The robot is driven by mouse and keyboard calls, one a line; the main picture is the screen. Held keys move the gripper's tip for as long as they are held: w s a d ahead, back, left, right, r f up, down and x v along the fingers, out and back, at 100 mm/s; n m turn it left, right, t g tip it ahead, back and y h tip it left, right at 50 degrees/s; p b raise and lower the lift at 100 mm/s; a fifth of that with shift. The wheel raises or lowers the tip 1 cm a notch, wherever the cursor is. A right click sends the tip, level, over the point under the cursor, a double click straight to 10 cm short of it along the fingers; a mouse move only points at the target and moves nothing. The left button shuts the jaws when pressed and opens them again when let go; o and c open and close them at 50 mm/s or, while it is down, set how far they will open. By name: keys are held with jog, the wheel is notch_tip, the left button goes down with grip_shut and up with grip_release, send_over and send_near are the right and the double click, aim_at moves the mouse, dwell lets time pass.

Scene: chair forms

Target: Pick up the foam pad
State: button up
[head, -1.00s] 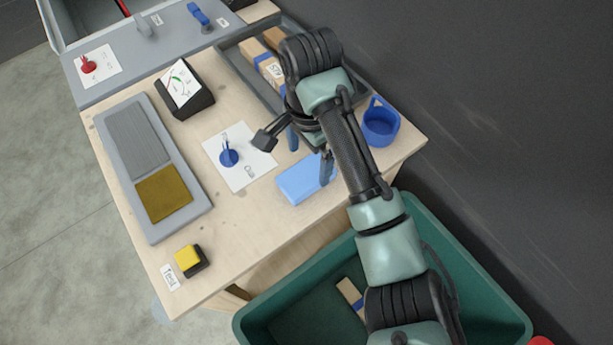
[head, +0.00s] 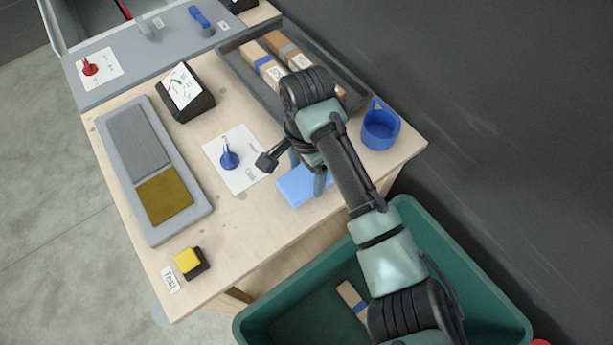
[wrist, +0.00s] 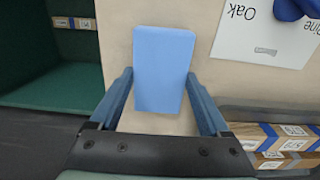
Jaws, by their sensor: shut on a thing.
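The light blue foam pad (head: 292,188) is at the front right of the wooden table, partly hidden in the head view by my gripper. In the wrist view the foam pad (wrist: 163,62) lies between the two fingers, its far part extending beyond them. My gripper (head: 307,173) is shut on the pad; it also shows in the wrist view (wrist: 160,82). I cannot tell any gap between the pad and the tabletop.
A blue cup (head: 380,128) stands right of my gripper. A grey tray (head: 236,66) with labelled wooden blocks lies behind it. A blue knob (head: 229,158) on a white card is to the left. A green bin (head: 290,312) stands below the table's front edge.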

aim_at(307, 177)
jog(key=shift+c, duration=1.2)
jog(key=shift+r, duration=0.1)
notch_tip(307, 177, up, 10)
jog(key=p, duration=0.2)
jog(key=o, duration=0.7)
jog(key=c, duration=0.6)
